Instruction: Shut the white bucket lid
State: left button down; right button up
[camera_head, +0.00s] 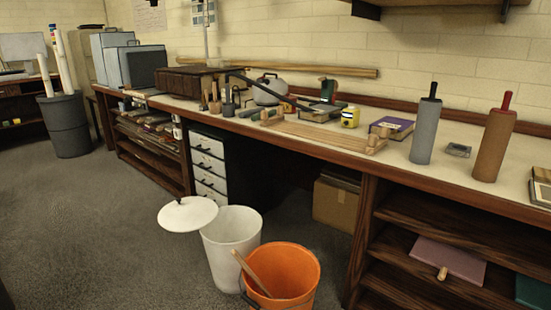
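The white bucket (229,262) stands on the grey floor in front of the long workbench, and its mouth is open. Its round white lid (188,214) sticks out to the left of the rim, roughly level, with a small dark knob on top. The lid's right edge meets or nearly meets the bucket's rim; a hinge cannot be made out. Neither of my grippers shows in the head view.
An orange bucket (291,262) with a wooden stick stands close against the white bucket's right front side. The workbench (270,130) with drawers (208,163) and open shelves runs behind. A cardboard box (337,203) sits underneath. Floor to the left is clear.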

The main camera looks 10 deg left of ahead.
aim_at(188, 214)
jog(key=i+j, duration=0.15)
jog(key=j, duration=0.2)
jog(key=i+j, duration=0.1)
jog(key=j, duration=0.3)
jog(key=i+j+z, duration=0.1)
jog(key=j, duration=0.25)
jog(key=i+j, duration=0.15)
jog(key=j, duration=0.25)
jog(key=i+j+z, duration=0.1)
jog(key=j, duration=0.25)
jog(key=i+j, duration=0.15)
jog(key=j, duration=0.25)
jog(key=i+j, duration=0.15)
jog(key=j, duration=0.2)
jog(key=i+j+z, duration=0.1)
jog(key=j, duration=0.3)
jog(key=i+j, duration=0.2)
jog(key=j, duration=0.15)
jog(key=z, duration=0.05)
